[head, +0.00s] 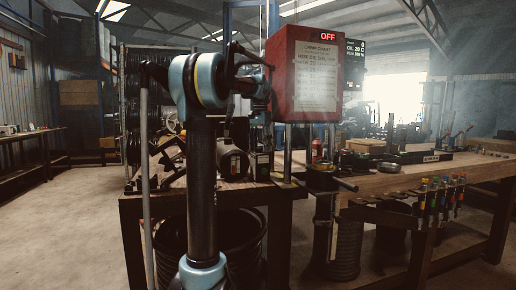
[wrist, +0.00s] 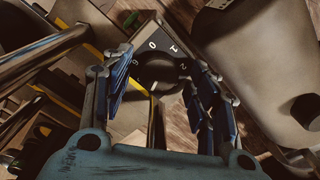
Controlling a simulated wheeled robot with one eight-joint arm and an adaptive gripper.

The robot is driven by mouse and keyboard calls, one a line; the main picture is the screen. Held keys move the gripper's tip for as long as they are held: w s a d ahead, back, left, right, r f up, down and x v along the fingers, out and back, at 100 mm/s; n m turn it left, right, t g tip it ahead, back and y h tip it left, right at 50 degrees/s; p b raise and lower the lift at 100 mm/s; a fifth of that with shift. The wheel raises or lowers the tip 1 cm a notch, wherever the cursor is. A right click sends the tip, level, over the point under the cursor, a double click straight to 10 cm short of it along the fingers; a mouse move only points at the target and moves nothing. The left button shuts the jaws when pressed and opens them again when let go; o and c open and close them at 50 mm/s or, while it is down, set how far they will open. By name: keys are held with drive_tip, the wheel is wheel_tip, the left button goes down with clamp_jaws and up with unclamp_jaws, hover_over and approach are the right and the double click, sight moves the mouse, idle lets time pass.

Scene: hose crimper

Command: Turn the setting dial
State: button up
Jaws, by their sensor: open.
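The setting dial (wrist: 158,76) is a dark round knob in the middle of the wrist view. White digits, among them 0 and 2, stand around its far side, and a short pale mark shows on the knob. My gripper (wrist: 160,62) is open, with one blue finger to the left of the dial and the other to the right. I cannot tell whether either finger touches it. In the head view the red crimper box (head: 305,75) has a lit sign reading OFF and a printed sheet on its front. I cannot make out the dial there.
A large grey rounded body (wrist: 262,60) lies close to the right finger in the wrist view. Metal bars (wrist: 40,55) cross at the left. The wooden bench (head: 400,181) holds tools and a rack of coloured-handled tools (head: 440,193) along its front.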

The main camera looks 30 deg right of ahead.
drive_tip(key=c, duration=1.1)
drive_tip(key=shift+o, duration=0.2)
drive_tip(key=shift+n, duration=0.4)
drive_tip(key=o, duration=1.1)
drive_tip(key=shift+w, duration=0.1)
drive_tip(key=shift+c, duration=0.2)
wheel_tip(320, 180, up, 12)
